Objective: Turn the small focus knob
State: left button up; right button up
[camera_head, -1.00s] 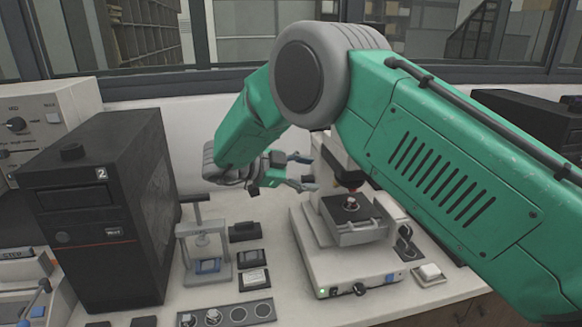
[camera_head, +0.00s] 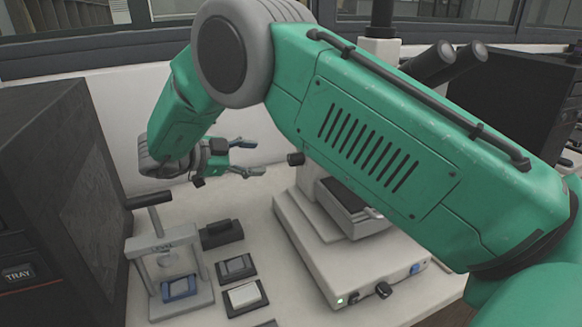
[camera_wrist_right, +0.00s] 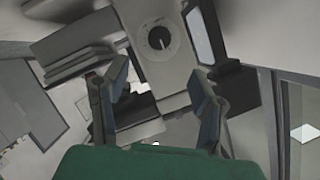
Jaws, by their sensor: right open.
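The microscope (camera_head: 290,215) stands on the bench, its upper body and most of its stage hidden behind my right arm. A small black knob (camera_head: 295,158) sticks out at its left side. In the right wrist view a round dark knob (camera_wrist_right: 159,38) with a white mark sits on a pale plate, beyond the fingertips. My right gripper (camera_head: 260,157) is open and empty, left of the small knob and apart from it. Its two fingers also show in the right wrist view (camera_wrist_right: 160,75), spread apart below the knob. My left gripper is not in view.
A small hand press (camera_head: 163,240) with a lever stands below my right gripper, with dark blocks and sample mounts (camera_head: 244,297) beside it. A black cabinet (camera_head: 75,190) fills the left. The microscope base has front knobs (camera_head: 383,290). Bare bench lies between mounts and microscope.

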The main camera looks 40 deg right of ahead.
aim_at(289, 160)
jog(key=p+x, duration=0.1)
jog(key=x, duration=0.4)
jog(key=shift+s+f, duration=0.1)
jog(key=shift+f, duration=0.1)
jog(key=x, duration=0.8)
jog(key=shift+a+p, duration=0.1)
jog(key=shift+p, duration=0.3)
jog(key=shift+v, duration=1)
jog(key=shift+a, duration=0.2)
jog(key=shift+c, duration=1.2)
jog(key=c, duration=0.7)
jog(key=shift+d, duration=0.2)
jog(key=shift+c, duration=1.1)
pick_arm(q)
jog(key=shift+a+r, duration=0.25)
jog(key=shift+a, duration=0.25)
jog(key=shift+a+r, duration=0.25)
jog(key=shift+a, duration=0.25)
pick_arm(e)
jog(key=shift+d+f, duration=0.15)
jog(key=shift+d, duration=0.25)
